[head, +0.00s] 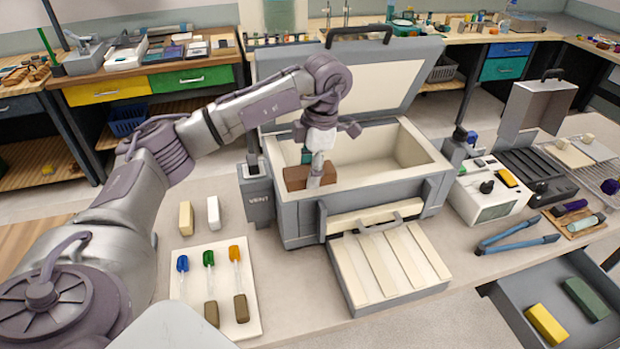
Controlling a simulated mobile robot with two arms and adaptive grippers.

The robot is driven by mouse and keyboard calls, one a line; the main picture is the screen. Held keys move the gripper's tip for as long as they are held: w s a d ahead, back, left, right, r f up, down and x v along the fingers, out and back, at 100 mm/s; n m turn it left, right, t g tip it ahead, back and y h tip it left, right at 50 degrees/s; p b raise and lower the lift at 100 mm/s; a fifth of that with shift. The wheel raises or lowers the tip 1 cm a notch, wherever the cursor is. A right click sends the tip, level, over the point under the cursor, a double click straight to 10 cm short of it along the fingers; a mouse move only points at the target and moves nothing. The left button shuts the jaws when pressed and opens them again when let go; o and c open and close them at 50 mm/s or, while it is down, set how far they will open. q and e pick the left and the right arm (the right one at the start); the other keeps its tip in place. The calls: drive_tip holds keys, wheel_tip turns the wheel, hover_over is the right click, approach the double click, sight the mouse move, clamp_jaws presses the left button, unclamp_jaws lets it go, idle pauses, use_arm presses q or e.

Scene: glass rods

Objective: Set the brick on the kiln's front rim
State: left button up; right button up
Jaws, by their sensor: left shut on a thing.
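The kiln is a grey box (290,226) with a cream lining, its lid (385,85) standing open at the back. Its front rim (385,187) is pale and bare along most of its length. My left gripper (315,174) points down at the kiln's front left corner. It is shut on a reddish-brown brick (296,178), and its fingers cover part of the brick. The brick appears level, over the left end of the front rim; I cannot tell whether it touches the rim. My right gripper is not in view.
A slatted cream flap (390,268) is folded down before the kiln. A white tray (246,318) at front left holds coloured-tipped glass rods and small brown blocks. Blue-handled pliers (518,243) and a white device (487,192) lie right. An open drawer (560,300) juts out front right.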

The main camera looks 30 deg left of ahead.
use_arm(q)
wheel_tip(320, 180, down, 3)
drive_tip(key=shift+w+f+p, duration=0.1)
drive_tip(key=shift+f+p, duration=0.1)
drive_tip(key=shift+p, duration=0.45)
drive_tip(key=shift+f, duration=0.15)
drive_tip(key=o, duration=1.3)
drive_tip(key=shift+c, duration=0.2)
drive_tip(key=shift+o, duration=0.2)
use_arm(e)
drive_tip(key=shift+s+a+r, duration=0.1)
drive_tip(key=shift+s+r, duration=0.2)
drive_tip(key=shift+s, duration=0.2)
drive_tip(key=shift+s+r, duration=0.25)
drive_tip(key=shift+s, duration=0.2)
use_arm(q)
drive_tip(key=r, duration=0.1)
drive_tip(key=r+b, duration=0.1)
drive_tip(key=r, duration=0.1)
drive_tip(key=r+b, duration=0.1)
drive_tip(key=shift+w+d+r, duration=0.25)
drive_tip(key=shift+w+r, duration=0.1)
drive_tip(key=r, duration=0.7)
drive_tip(key=shift+w+d+r, duration=0.2)
drive_tip(key=shift+w+d, duration=0.1)
drive_tip(key=shift+d, duration=0.05)
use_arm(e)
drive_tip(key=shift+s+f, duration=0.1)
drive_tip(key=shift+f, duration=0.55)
